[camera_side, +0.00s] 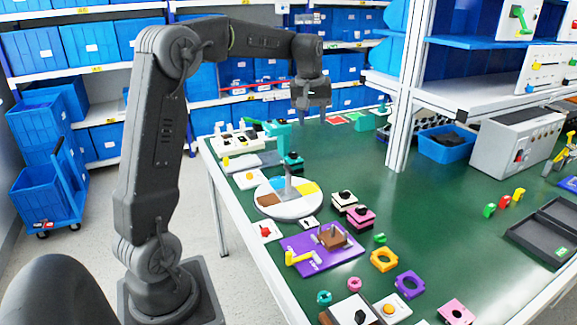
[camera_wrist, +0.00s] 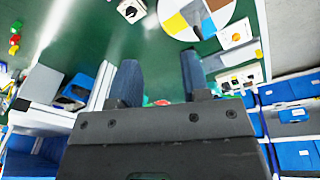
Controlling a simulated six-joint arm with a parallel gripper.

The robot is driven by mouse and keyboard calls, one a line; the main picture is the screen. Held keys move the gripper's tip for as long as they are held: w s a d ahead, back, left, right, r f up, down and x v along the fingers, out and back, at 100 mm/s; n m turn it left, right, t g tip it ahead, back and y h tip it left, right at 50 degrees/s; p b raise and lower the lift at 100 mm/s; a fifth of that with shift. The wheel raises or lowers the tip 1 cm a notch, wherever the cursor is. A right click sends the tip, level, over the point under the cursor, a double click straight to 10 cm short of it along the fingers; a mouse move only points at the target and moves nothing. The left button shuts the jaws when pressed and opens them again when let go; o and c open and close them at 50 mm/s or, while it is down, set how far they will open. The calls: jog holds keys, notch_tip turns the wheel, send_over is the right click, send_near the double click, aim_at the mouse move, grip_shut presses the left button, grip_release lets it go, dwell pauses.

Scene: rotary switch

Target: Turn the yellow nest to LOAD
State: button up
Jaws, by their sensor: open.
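The round turntable (camera_side: 290,211) stands on the green table, with coloured sectors on a white disc and a grey post at its middle. Its yellow nest (camera_side: 307,188) is the sector on the right side in the side view. In the wrist view the turntable (camera_wrist: 226,14) is cut off by the top edge, and the yellow nest (camera_wrist: 177,24) shows at its left. No LOAD mark can be read. My gripper (camera_side: 309,113) is raised above the far part of the table, beyond the turntable and apart from it. Its two fingers (camera_wrist: 160,72) are spread with nothing held between them.
A teal device (camera_side: 283,137) stands behind the turntable. A white shelf post (camera_side: 402,110) rises to the right of my gripper. Green table between them is partly clear.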

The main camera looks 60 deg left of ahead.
jog(key=w+a+f+n+g, duration=0.1)
jog(key=w+a+f+n, duration=0.2)
jog(key=a, duration=0.6)
jog(key=n, duration=0.3)
send_over(288, 167)
notch_tip(288, 167, down, 6)
jog(key=shift+g+h, duration=0.3)
jog(key=shift+h, duration=0.1)
notch_tip(288, 167, down, 14)
jog(key=shift+w+a+r, duration=0.1)
jog(key=shift+w, duration=0.05)
grip_shut()
